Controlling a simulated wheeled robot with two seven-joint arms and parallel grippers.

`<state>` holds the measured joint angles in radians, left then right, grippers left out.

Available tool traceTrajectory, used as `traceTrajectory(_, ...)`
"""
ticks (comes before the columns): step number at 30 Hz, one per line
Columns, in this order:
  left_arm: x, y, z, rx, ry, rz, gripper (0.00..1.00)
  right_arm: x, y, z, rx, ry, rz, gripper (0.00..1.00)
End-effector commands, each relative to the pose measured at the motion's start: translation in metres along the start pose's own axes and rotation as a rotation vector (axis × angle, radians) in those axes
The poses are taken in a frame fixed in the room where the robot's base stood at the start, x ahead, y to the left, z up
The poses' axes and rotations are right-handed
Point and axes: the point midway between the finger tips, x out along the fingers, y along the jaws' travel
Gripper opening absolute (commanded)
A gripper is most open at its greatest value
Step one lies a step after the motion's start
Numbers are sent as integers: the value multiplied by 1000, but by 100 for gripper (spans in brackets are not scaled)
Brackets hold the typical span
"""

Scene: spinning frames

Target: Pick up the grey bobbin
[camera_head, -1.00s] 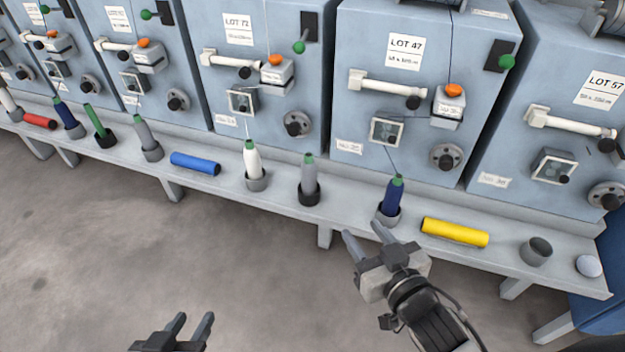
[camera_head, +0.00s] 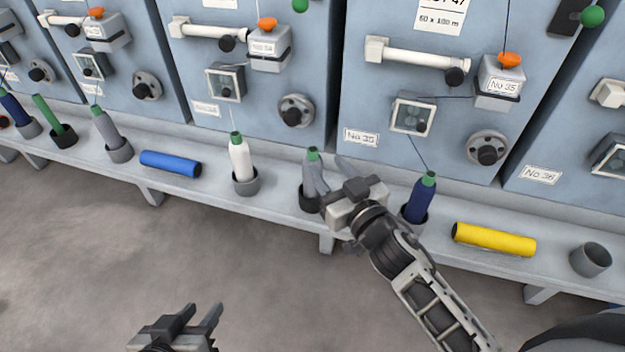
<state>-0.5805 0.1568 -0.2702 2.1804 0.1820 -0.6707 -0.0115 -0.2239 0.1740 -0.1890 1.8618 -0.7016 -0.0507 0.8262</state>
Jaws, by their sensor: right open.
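A grey bobbin (camera_head: 308,180) with a green tip stands upright in a dark cup (camera_head: 309,201) on the ledge, right of the white bobbin. My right gripper (camera_head: 331,171) is open right beside it, and its fingers partly cover the bobbin's right side. I cannot tell whether they touch it or how far around it they reach. A second grey bobbin (camera_head: 106,129) with a green tip stands in a grey cup further left. My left gripper (camera_head: 200,312) is low at the bottom of the view, open and empty, over the floor.
On the ledge (camera_head: 275,199) stand a white bobbin (camera_head: 240,158), a dark blue bobbin (camera_head: 420,200) and a green one (camera_head: 47,116). Blue (camera_head: 170,163) and yellow (camera_head: 494,240) tubes lie there, with an empty grey cup (camera_head: 590,260) at right. Machine fronts rise behind.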

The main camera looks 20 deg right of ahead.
Motion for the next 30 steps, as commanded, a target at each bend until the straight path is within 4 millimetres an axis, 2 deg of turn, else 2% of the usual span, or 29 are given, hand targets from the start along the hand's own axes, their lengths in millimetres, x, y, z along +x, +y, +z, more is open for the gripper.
traceTrajectory(3, 2, 0, 2, 0, -4, 2, 36, 14, 0, 1, -2, -1, 0, 43)
traceTrajectory(8, 4, 0, 4, -1, -7, 3, 36, 23, 0, 2, -2, -1, 0, 43)
traceTrajectory(14, 13, 0, 19, -7, -37, 15, 36, 52, 0, 12, -2, 1, 0, 43)
traceTrajectory(18, 16, -1, 14, -2, -28, 16, 36, 67, 0, 10, -2, -1, 1, 43)
traceTrajectory(26, 14, 0, 8, 4, -11, 17, 36, 70, 0, 10, -1, -3, 0, 43)
traceTrajectory(27, 14, 0, 8, 4, -11, 17, 36, 70, 0, 10, -1, -3, 0, 37)
traceTrajectory(30, 14, 0, 8, 4, -12, 17, 36, 70, 0, 10, -1, -3, 0, 9)
